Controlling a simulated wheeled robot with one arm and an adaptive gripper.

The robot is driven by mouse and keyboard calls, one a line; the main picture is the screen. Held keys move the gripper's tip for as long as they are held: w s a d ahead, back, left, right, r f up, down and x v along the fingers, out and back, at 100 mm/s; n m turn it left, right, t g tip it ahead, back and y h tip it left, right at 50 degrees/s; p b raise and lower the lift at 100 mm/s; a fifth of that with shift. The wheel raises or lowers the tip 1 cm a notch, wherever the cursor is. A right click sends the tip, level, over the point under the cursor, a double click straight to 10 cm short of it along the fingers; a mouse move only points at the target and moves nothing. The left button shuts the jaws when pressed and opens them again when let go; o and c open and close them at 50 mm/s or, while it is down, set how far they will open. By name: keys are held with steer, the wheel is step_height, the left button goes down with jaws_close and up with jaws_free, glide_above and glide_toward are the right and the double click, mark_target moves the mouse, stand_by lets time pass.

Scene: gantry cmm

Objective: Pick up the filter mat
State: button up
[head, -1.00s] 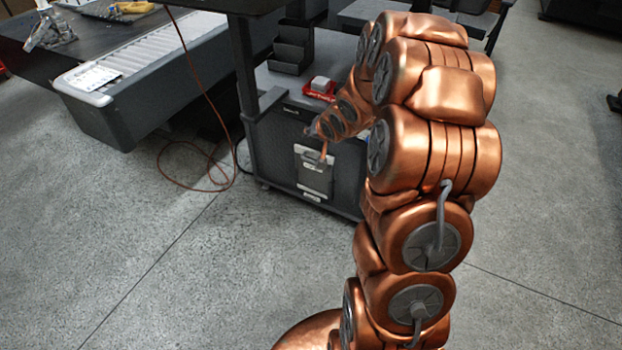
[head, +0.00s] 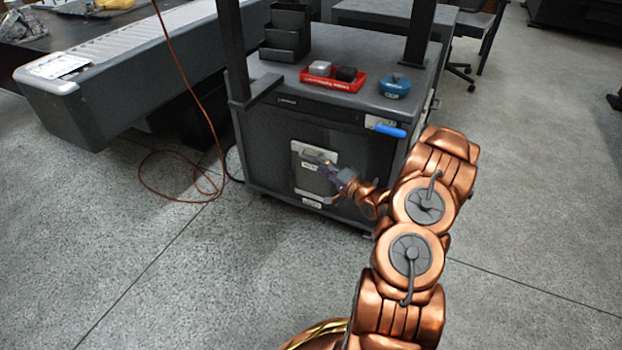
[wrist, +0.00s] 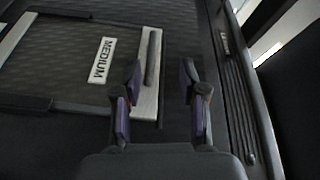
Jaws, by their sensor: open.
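The filter mat (head: 313,183) is a flat dark panel with pale metal end bars, upright against the front of the grey cabinet. In the wrist view the filter mat (wrist: 60,58) shows a dark quilted face, a white MEDIUM label (wrist: 102,60) and a dark bar handle (wrist: 152,57) on its near metal end. My gripper (head: 330,168) is in front of the mat's upper part and hides some of it. In the wrist view my gripper (wrist: 161,72) is open and empty, its fingertips on either side of the handle's line. Whether they touch anything I cannot tell.
The cabinet (head: 375,160) has a dark post at each side and a blue-handled item (head: 392,130) at its top edge. A red tray (head: 333,78) and a blue container (head: 394,87) sit on top. An orange cable (head: 185,198) loops on the floor at left.

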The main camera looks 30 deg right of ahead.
mark_target(308, 157)
steer(key=shift+w+d+f+t+b, duration=0.1)
steer(key=shift+w+f+t+b, duration=0.15)
steer(key=shift+f, duration=0.25)
steer(key=shift+w+a+f+b, duration=0.1)
steer(key=shift+w+a+b, duration=0.15)
steer(key=shift+w+b, duration=0.6)
steer(key=shift+w+a+r+b, duration=0.1)
steer(key=shift+w+a+b, duration=0.15)
steer(key=shift+w, duration=0.95)
steer(key=shift+w+a+f+b, duration=0.1)
steer(key=shift+w+a+b, duration=0.1)
steer(key=shift+w+b, duration=0.65)
steer(key=shift+w+m, duration=0.3)
steer(key=shift+w, duration=0.35)
jaws_close()
